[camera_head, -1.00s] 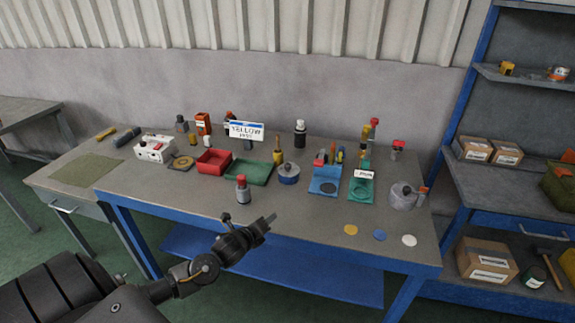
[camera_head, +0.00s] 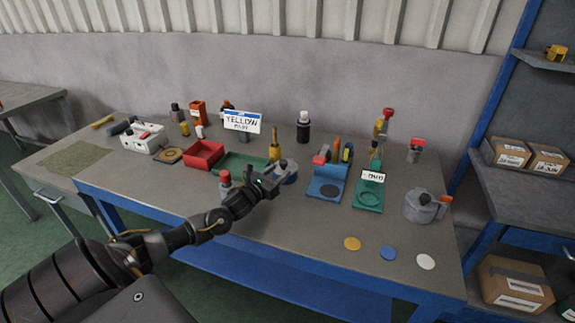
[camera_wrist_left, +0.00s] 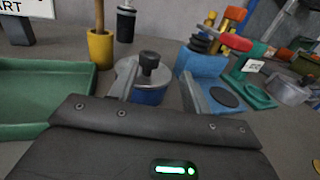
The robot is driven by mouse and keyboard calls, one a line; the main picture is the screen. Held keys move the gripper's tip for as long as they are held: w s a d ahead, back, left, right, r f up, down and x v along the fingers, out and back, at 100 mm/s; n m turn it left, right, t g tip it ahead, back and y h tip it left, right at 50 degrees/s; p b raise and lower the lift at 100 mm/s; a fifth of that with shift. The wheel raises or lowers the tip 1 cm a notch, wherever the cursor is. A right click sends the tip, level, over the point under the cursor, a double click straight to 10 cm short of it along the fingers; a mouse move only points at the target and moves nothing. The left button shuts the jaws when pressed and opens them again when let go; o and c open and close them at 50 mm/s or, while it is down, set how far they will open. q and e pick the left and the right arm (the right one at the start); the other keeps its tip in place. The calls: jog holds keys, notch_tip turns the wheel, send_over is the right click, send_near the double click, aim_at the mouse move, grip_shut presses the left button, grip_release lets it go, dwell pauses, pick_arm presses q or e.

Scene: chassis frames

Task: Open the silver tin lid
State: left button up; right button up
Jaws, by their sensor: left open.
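A round tin with a blue body, a silver lid and a dark knob (camera_wrist_left: 149,62) stands on the bench, between and beyond my left fingers in the left wrist view. In the head view this tin (camera_head: 288,168) is partly hidden behind my left gripper (camera_head: 270,181). In the wrist view the left gripper (camera_wrist_left: 160,88) is open, with nothing held; I cannot tell whether it touches the tin. The lid sits on the tin. A second, grey metal tin (camera_head: 419,207) with a dark knob stands at the bench's right side. My right gripper is not in view.
A green tray (camera_head: 238,162) and a red bin (camera_head: 204,155) lie left of the blue tin. A blue holder (camera_head: 326,190) and a green holder (camera_head: 368,196) are to the right. Coloured discs (camera_head: 388,253) lie near the front edge.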

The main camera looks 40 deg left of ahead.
aim_at(281, 165)
pick_arm(q)
jog(key=shift+s+a, duration=0.1)
jog(key=shift+a, duration=0.05)
jog(key=shift+s+a+r, duration=0.1)
jog(key=shift+a+r, duration=0.05)
jog(key=shift+a, duration=0.05)
jog(key=shift+w+a+r+y, duration=0.1)
jog(key=shift+w+a+y, duration=0.1)
jog(key=shift+a+y, duration=0.1)
jog(key=w, duration=0.3)
jog(key=w+p, duration=0.1)
jog(key=w, duration=0.1)
jog(key=shift+a+f, duration=0.2)
jog(key=shift+a, duration=0.1)
jog(key=shift+w, duration=0.5)
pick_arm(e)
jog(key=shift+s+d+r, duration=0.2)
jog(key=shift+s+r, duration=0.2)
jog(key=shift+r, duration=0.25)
